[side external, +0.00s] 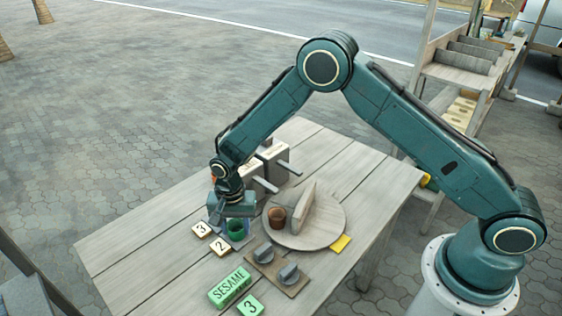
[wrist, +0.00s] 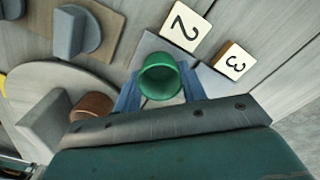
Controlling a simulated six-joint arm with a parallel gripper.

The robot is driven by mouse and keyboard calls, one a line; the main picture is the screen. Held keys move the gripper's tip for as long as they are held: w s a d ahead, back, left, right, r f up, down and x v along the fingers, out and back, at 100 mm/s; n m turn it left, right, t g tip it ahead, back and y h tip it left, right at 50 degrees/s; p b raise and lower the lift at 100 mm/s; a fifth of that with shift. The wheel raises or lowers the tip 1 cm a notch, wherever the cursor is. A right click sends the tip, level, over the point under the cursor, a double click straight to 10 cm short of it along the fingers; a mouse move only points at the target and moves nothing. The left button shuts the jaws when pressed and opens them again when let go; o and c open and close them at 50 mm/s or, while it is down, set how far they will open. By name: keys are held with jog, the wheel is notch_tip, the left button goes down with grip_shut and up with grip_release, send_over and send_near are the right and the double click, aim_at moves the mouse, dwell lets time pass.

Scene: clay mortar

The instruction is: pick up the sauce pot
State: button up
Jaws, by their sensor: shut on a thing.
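A green pot (side external: 235,231) stands upright or hangs just over a grey pad (wrist: 148,44) on the wooden table; I cannot tell if it is lifted. It shows with its open mouth toward the camera in the wrist view (wrist: 160,80). My gripper (side external: 232,219) is above it, with blue fingers on both sides, shut on it. A brown pot (side external: 277,219) sits on a round board (side external: 318,236), to the right of my gripper. It also shows in the wrist view (wrist: 92,106), partly hidden by the gripper body. Neither pot is labelled as sauce.
An upright grey slab (side external: 304,207) stands on the round board. Number tiles 3 (side external: 201,229) and 2 (side external: 220,245) lie close beside the green pot. A board with two grey knobs (side external: 277,270) and a green SESAME block (side external: 230,287) lie in front. Handled boxes (side external: 275,160) stand behind.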

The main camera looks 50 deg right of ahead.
notch_tip(320, 180, up, 20)
dwell(0.7)
jog(key=shift+d, duration=0.1)
dwell(0.4)
jog(key=s+d, duration=0.6)
jog(key=d, duration=0.5)
jog(key=s+d+r, duration=0.1)
jog(key=s+d, duration=0.5)
jog(key=d, duration=0.6)
jog(key=shift+s+d+r, duration=0.2)
jog(key=shift+f, duration=0.1)
notch_tip(320, 180, down, 16)
jog(key=shift+f, duration=1.9)
